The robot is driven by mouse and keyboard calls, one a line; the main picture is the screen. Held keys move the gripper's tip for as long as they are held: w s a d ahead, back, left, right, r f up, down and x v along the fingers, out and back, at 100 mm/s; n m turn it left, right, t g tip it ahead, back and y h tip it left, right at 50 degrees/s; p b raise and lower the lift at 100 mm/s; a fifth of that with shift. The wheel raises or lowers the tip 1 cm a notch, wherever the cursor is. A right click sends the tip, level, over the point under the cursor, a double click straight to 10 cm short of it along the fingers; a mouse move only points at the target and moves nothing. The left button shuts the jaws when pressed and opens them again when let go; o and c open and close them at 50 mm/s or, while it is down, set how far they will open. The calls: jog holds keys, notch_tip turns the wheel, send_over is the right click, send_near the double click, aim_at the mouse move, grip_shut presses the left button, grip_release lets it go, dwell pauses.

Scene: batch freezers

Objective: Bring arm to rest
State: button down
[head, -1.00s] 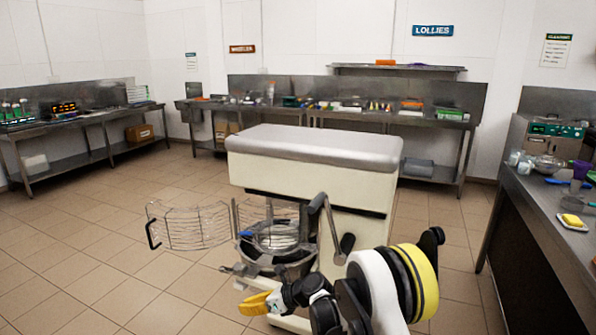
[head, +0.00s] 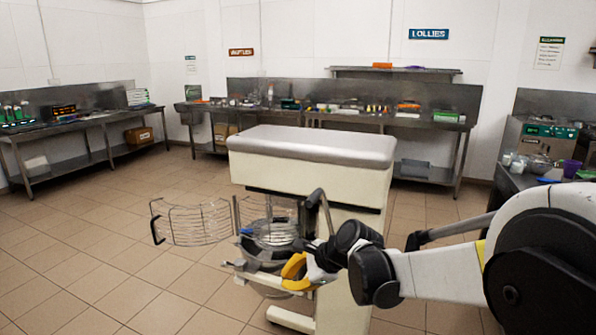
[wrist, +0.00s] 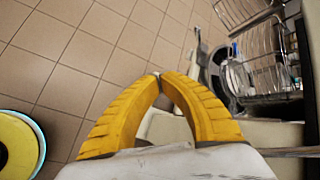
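My gripper (head: 294,272) has yellow fingers and is in front of the white batch freezer (head: 360,213), near its lower bowl area. In the wrist view the two fingers of my gripper (wrist: 159,76) curve together and their tips meet, with nothing seen between them. My arm reaches in from the right edge of the head view and covers part of the freezer's lower front. Whether the gripper touches the machine cannot be told.
The open wire guard (head: 195,222) sticks out left of the freezer. A steel counter (head: 510,182) stands at the right, partly hidden by my arm. Benches line the back (head: 390,120) and left (head: 85,117) walls. The tiled floor (head: 110,235) at left is clear.

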jog(key=s+d+r+n+t+h, duration=0.1)
jog(key=s+d+r+n+h, duration=0.15)
jog(key=s+d, duration=0.3)
jog(key=s+d+r+n+h, duration=0.1)
jog(key=s+d+r+n, duration=0.35)
jog(key=s, duration=0.25)
jog(key=s+d+f+n+t+h, duration=0.1)
jog(key=s+d+f+n+h, duration=0.1)
jog(key=s+d+n, duration=0.6)
jog(key=s+d+h, duration=0.1)
jog(key=s+d, duration=0.2)
jog(key=s, duration=0.4)
jog(key=shift+d+f+h, duration=0.25)
jog(key=shift+f+h, duration=0.1)
